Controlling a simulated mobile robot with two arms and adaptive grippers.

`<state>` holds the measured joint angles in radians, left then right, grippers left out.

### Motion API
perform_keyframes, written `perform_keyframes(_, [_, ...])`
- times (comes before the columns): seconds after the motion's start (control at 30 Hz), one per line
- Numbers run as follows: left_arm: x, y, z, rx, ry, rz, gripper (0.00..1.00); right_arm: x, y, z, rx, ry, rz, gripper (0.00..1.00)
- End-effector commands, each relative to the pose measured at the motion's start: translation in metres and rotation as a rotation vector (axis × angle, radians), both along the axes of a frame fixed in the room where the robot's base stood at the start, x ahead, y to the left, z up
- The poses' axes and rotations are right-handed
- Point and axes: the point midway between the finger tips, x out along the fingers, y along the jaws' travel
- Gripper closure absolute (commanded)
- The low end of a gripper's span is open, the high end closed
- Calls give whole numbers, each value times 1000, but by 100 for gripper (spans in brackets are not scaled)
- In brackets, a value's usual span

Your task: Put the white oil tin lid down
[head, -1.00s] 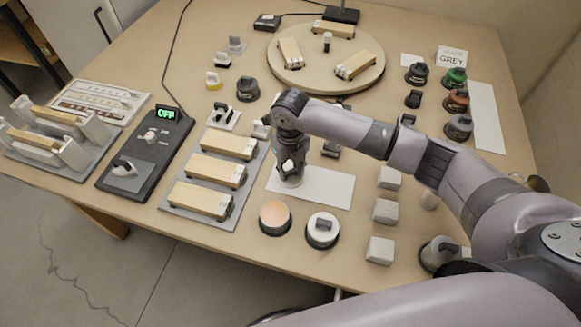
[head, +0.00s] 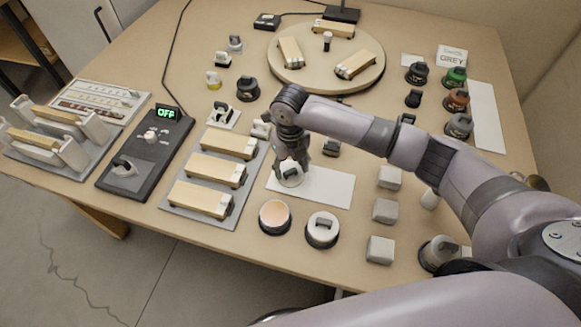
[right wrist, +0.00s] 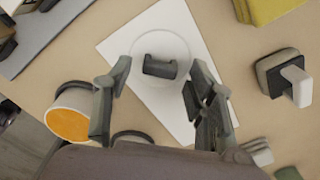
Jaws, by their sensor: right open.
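The white oil tin lid (head: 291,179) is a white disc with a dark grey grip on top. It lies on the white sheet (head: 330,188) near the front of the bench. In the right wrist view, the lid (right wrist: 150,88) lies flat on the sheet (right wrist: 125,42), its grip upright between my fingers. My right gripper (head: 291,163) is over the lid, partly hiding it in the head view. In the right wrist view, the gripper (right wrist: 160,78) is open, with a gap on both sides of the grip. My left gripper is not in view.
An open tin with orange contents (head: 275,216) and a white-topped tin (head: 322,230) stand just in front of the sheet. Several pale blocks (head: 384,211) stand to the right. A grey tray of wooden blocks (head: 190,222) is to the left. The sheet's right part is clear.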

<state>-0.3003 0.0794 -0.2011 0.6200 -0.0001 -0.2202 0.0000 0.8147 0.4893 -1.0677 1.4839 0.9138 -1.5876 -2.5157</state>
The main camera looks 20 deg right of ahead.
Motion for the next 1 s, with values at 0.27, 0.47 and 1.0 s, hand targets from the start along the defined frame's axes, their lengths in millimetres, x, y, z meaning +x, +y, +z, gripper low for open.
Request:
perform_keyframes(0.27, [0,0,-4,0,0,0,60,2,0,59,2,-6,1,49])
perform_keyframes(0.47, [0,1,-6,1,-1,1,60,1,0,95,1,-5,0,49])
perform_keyframes(1.0, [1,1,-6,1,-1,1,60,0,0,113,1,0,0,49])
